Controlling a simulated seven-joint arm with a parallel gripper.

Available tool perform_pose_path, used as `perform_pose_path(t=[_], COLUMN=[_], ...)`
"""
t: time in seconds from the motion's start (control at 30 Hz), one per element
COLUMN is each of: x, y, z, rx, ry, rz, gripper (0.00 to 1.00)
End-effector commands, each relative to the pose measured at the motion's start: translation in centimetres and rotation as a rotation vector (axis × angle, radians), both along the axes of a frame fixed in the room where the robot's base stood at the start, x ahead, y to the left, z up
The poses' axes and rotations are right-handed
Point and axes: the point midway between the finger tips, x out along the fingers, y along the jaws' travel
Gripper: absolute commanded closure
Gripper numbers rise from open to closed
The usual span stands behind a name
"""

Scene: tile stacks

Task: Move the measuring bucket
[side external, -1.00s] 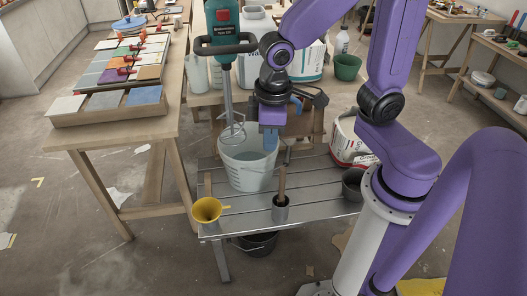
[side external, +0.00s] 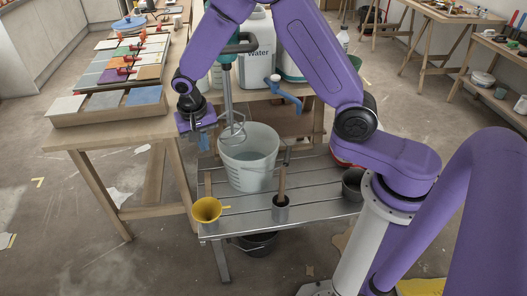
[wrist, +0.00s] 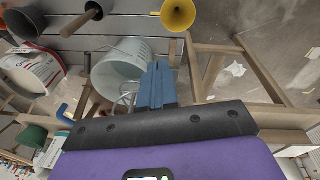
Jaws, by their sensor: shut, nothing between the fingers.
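The measuring bucket (side external: 250,172), pale and translucent with a wire handle, stands upright on the slatted metal bench. A mixer's wire whisk (side external: 233,131) hangs at its left side, overlapping its rim in the picture. My gripper (side external: 204,145) is left of the bucket and apart from it, near the wooden table's edge. Its blue fingers are together and empty. In the wrist view, the shut fingers (wrist: 157,88) show in front of the bucket's (wrist: 118,68) right edge and hide part of it.
The slatted bench (side external: 318,186) also carries a yellow funnel (side external: 206,209), a small dark cup with a wooden handle (side external: 281,210), and a dark pot (side external: 352,184). A water container (side external: 258,50) with a blue tap (side external: 284,90) stands behind. Tile samples (side external: 110,103) lie on the left table.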

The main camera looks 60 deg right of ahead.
Motion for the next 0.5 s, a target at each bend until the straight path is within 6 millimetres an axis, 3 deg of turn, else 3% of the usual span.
perform_pose_path(t=[0.2, 0.5], x=[2.8, 4.3], y=[-2.0, -5.8], z=[-4.0, -9.9], rx=[-0.008, -0.015], ry=[-0.019, -0.05], rz=[-0.274, -0.649], gripper=[1.0, 1.0])
